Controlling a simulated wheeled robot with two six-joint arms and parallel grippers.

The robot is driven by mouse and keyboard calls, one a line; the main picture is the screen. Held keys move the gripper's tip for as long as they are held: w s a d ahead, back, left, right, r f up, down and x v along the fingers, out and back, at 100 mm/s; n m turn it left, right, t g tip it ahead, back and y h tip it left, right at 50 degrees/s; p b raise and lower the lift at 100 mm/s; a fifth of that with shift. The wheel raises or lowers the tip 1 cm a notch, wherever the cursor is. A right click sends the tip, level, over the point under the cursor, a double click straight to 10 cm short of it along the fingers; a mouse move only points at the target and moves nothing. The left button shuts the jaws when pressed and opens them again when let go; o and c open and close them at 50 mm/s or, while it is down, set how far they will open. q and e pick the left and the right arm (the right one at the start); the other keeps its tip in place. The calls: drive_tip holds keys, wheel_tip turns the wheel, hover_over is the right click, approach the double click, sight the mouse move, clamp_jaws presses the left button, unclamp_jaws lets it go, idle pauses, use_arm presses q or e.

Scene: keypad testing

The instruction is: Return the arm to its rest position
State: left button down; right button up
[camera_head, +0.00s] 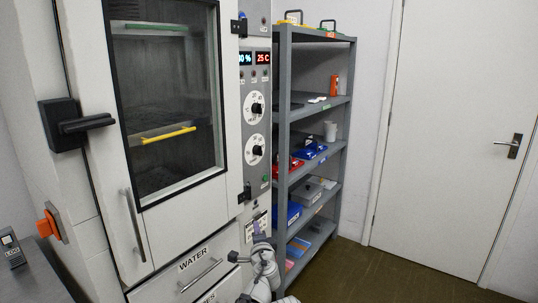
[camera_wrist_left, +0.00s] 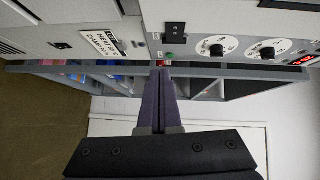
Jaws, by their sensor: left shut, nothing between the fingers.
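My left arm (camera_head: 264,270) comes up from the bottom edge in the head view, in front of the cabinet's lower right side. My left gripper (camera_head: 260,237) is at its upper end, by the lower control panel. In the left wrist view the purple fingers of the gripper (camera_wrist_left: 163,75) are pressed together with nothing between them. The fingertips overlap the lower edge of the panel in that view; I cannot tell whether they touch it. My right gripper is not in view.
A tall white cabinet (camera_head: 185,255) with a glass door, dials and drawers fills the left and middle. A grey shelf rack (camera_head: 283,120) with trays and cases stands close on its right. The floor (camera_head: 370,275) before the white door (camera_head: 445,130) is clear.

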use_arm(q)
drive_tip(key=s+a+f+n+g+y, duration=0.2)
drive_tip(key=s+a+f+n+g, duration=0.3)
drive_tip(key=a, duration=0.3)
drive_tip(key=s+a+f+n+g+y, duration=0.1)
drive_tip(key=s+a+f+n+g, duration=0.2)
drive_tip(key=s+a+f+n, duration=0.3)
drive_tip(key=s+a+f+n+g+h, duration=0.2)
drive_tip(key=s+f+g, duration=0.3)
drive_tip(key=s+f, duration=0.25)
drive_tip(key=s+d+f+n+g+h, duration=0.2)
drive_tip(key=s+d+g+h, duration=0.15)
drive_tip(key=s, duration=0.55)
drive_tip(key=s+d+m+y, duration=0.1)
drive_tip(key=s+d+m, duration=0.3)
drive_tip(key=d, duration=0.6)
wheel_tip(320, 180, up, 17)
drive_tip(key=s+p, duration=0.1)
drive_tip(key=p, duration=1.5)
drive_tip(key=shift+s+d, duration=0.2)
drive_tip(key=shift+s, duration=0.1)
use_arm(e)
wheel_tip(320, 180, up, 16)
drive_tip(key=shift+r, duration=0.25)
use_arm(q)
drive_tip(key=c, duration=1.6)
unclamp_jaws()
drive_tip(key=shift+g, duration=0.25)
